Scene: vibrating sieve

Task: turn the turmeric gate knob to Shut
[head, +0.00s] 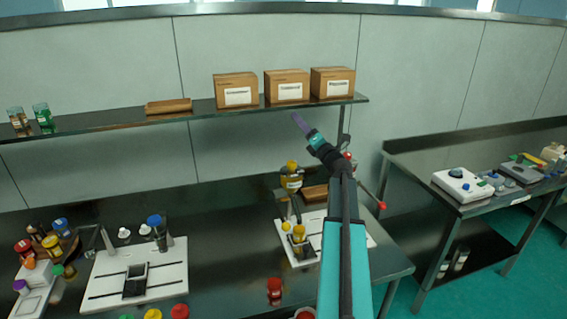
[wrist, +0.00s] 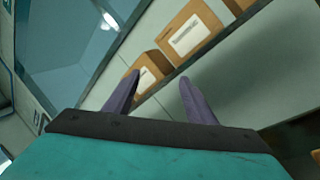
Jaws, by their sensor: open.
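My gripper (head: 299,120) is raised near the shelf, in front of the boxes. In the wrist view its two purple fingers (wrist: 159,82) are apart with nothing between them. A sieve station on a white base (head: 366,236) stands below on the bench, partly hidden behind my arm. It has a yellow-capped jar (head: 292,182) and a smaller yellow-topped container (head: 299,240). A red ball-ended rod (head: 381,205) sticks out to the right of my arm. I cannot tell which part is the turmeric gate knob or how it is set; no knob shows in the wrist view.
A second white-based station (head: 170,271) stands on the left of the bench. A side table (head: 420,167) on the right holds instruments.

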